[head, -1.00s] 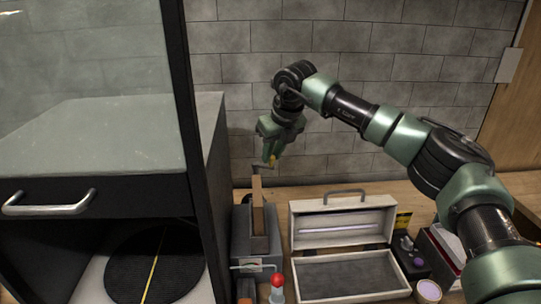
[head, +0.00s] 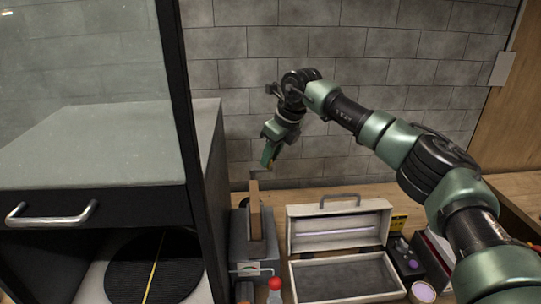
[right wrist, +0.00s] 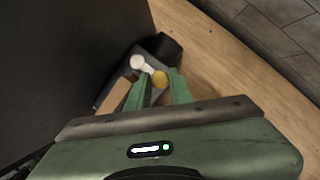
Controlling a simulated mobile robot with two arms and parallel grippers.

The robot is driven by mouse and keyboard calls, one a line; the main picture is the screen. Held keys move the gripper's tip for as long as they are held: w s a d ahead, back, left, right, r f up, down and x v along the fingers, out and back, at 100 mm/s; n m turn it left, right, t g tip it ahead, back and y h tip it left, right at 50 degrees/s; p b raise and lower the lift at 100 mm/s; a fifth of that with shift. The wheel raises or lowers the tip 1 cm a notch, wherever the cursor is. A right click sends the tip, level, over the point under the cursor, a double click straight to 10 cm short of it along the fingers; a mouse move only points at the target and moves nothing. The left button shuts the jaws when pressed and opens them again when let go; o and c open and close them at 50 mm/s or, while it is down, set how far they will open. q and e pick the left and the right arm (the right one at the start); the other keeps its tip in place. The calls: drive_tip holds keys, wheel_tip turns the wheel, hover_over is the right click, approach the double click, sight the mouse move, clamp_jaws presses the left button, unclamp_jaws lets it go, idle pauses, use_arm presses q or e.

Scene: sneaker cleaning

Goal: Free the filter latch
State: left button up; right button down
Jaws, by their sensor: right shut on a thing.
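A grey filter unit (head: 240,238) stands right of the dark cabinet, with a tan upright panel (head: 255,212) in it. A thin grey bar, which looks like the latch (head: 257,170), sits above the panel's top. My right gripper (head: 268,163) reaches down to it from above and is shut on a small yellow knob at its end. In the right wrist view the yellow knob (right wrist: 159,78) lies between the two green fingertips, beside a white round part (right wrist: 138,62). How the bar joins the unit is hard to see. My left gripper is not in view.
A dark cabinet (head: 90,200) with glass and a handle fills the left. An open cream case (head: 340,225) stands to the right, with small boxes and a jar (head: 423,292) beyond it. A red-topped item (head: 274,283) stands in front. A brick wall is behind.

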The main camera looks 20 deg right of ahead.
drive_tip(key=shift+r, duration=0.1)
drive_tip(key=c, duration=1.3)
unclamp_jaws()
drive_tip(key=b+v, duration=0.2)
drive_tip(key=v, duration=0.5)
drive_tip(key=shift+s+d+r, duration=0.1)
drive_tip(key=shift+d+r, duration=0.05)
drive_tip(key=shift+r, duration=0.15)
